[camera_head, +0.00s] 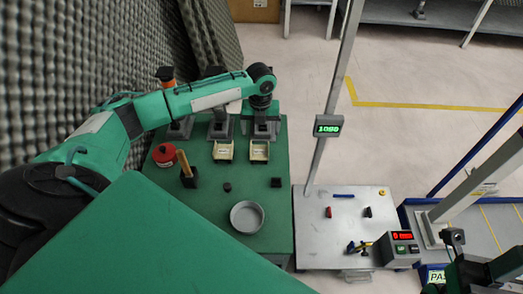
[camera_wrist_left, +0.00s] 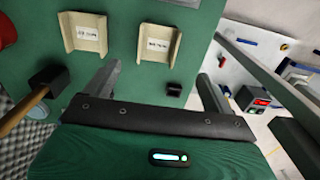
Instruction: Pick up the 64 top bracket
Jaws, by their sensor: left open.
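Two cream, open-fronted holders with white labels stand on the green table (camera_head: 205,215): the left holder (camera_head: 223,150) and the right holder (camera_head: 259,151). They also show at the top of the left wrist view, left (camera_wrist_left: 84,32) and right (camera_wrist_left: 159,43). The label print is too blurred to read surely, so I cannot tell which thing is the 64 top bracket. A small dark block (camera_head: 276,182) lies in front of the right holder; it also shows in the wrist view (camera_wrist_left: 173,89). My left gripper (camera_wrist_left: 158,74) is open and empty, its fingers apart above the table.
A red container (camera_head: 164,154), a mallet (camera_head: 188,177), a small black disc (camera_head: 227,187) and a round metal dish (camera_head: 247,217) occupy the green table. Grey stands line its far edge. A metal bench (camera_head: 310,245) with small parts adjoins on the right. A foam wall is left.

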